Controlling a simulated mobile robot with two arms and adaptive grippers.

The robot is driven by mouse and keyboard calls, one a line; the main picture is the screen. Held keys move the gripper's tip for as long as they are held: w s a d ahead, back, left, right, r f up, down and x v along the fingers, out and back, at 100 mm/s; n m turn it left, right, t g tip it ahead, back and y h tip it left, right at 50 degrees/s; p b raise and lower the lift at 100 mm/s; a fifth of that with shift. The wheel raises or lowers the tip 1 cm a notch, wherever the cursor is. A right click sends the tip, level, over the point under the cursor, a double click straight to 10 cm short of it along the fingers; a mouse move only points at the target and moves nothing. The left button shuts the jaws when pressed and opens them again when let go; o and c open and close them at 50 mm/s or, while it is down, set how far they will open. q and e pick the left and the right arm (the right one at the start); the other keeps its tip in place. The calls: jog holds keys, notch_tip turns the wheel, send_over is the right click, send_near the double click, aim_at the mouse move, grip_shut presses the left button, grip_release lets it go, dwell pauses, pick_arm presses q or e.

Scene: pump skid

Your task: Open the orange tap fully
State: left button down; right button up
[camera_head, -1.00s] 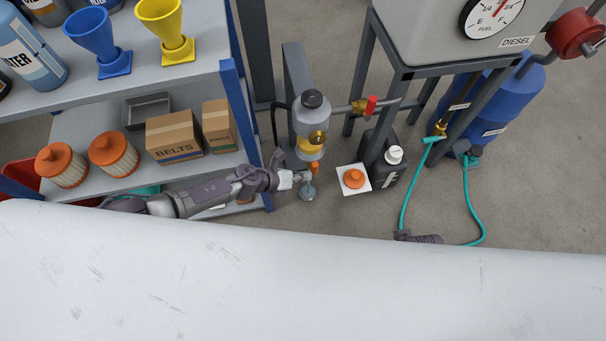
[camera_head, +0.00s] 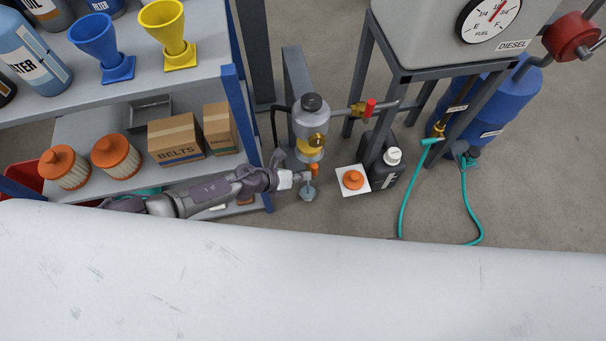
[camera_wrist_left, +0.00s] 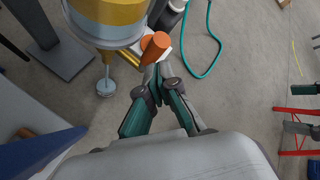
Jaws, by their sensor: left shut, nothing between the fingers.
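The orange tap (camera_head: 315,169) sits below the filter bowl (camera_head: 310,150) with the yellow band. In the left wrist view its orange handle (camera_wrist_left: 155,47) slants up to the right, beside a brass stem (camera_wrist_left: 130,58). My right gripper is not clearly in view.
A small grey disc (camera_head: 308,194) is under the tap. An orange cap on a white pad (camera_head: 353,180) and a dark bottle (camera_head: 385,170) stand to the right. A red-handled valve (camera_head: 370,107) is above. The shelf post (camera_head: 246,120) is close on the left.

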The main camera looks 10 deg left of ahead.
pick_arm(q)
jog(key=v, duration=1.2)
dwell(0.6)
